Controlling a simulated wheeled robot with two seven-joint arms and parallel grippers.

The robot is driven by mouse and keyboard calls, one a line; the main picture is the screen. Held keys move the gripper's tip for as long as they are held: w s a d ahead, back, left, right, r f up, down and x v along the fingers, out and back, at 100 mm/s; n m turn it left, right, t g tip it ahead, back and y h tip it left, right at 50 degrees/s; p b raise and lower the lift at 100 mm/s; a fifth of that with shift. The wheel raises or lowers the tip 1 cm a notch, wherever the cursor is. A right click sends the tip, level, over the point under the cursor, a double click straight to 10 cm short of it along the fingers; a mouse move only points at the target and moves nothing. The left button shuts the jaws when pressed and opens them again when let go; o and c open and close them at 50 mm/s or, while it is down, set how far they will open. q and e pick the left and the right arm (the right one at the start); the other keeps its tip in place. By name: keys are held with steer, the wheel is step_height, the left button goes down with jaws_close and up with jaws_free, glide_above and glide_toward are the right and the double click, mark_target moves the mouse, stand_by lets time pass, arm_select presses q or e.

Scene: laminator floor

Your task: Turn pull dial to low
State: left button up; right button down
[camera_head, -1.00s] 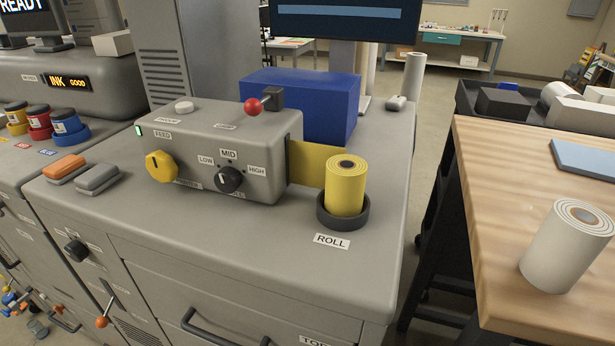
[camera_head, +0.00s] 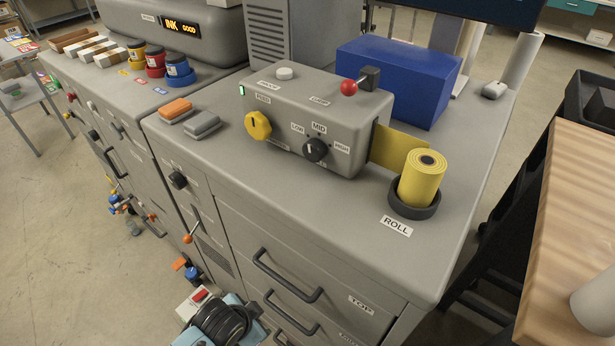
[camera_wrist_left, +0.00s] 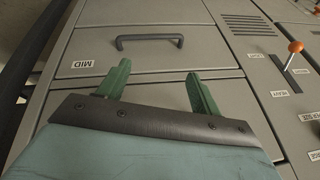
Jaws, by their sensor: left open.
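The black dial (camera_head: 316,149) sits on the front of the grey control box (camera_head: 345,105), under LOW, MID and HIGH labels. It has a small white mark, but its exact setting is too small to tell. The label under it is partly hidden by the knob, so I cannot read it as pull. In the left wrist view my left gripper (camera_wrist_left: 158,86) has two green fingers apart, with nothing between them. It faces the cabinet front by the MID drawer (camera_wrist_left: 150,62), away from the dial. My right gripper is not in view.
A yellow knob (camera_head: 257,126) is left of the dial; a red-balled lever (camera_head: 349,88) is above. A yellow roll (camera_head: 422,178) stands at right. Orange (camera_head: 175,109) and grey (camera_head: 202,124) blocks lie at left. The counter in front of the box is clear.

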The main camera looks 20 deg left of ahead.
mark_target(310, 154)
arm_select(q)
steer(key=w+d+r+m+t+p, duration=0.1)
steer(key=w+r+m, duration=0.2)
steer(key=r, duration=0.6)
steer(key=w+d+r+m+t+h+p, duration=0.1)
steer(key=w+d+r+m+t, duration=0.1)
steer(key=r+m, duration=0.3)
steer(key=w+d+r+m+t+h+p, duration=0.1)
steer(key=w+d+r+m+t, duration=0.1)
steer(key=r, duration=1.1)
steer(key=shift+w+d+r+m, duration=0.15)
steer(key=shift+w+m, duration=0.25)
steer(key=shift+m, duration=0.3)
steer(key=shift+w+d+m, duration=0.1)
steer(key=shift+w+m, duration=0.3)
steer(key=shift+m, duration=0.3)
steer(key=w+a+r+m+t+h, duration=0.3)
steer(key=r+m, duration=0.6)
steer(key=m, duration=1.2)
steer(key=shift+y, duration=0.3)
steer(key=x, duration=0.4)
steer(key=p+x, duration=0.1)
steer(key=x, duration=0.4)
steer(key=a+x, duration=0.1)
steer(key=x, duration=0.4)
steer(key=shift+w+f+p, duration=0.15)
steer(key=shift+w+p, duration=0.05)
steer(key=shift+p, duration=0.1)
steer(key=c, duration=1)
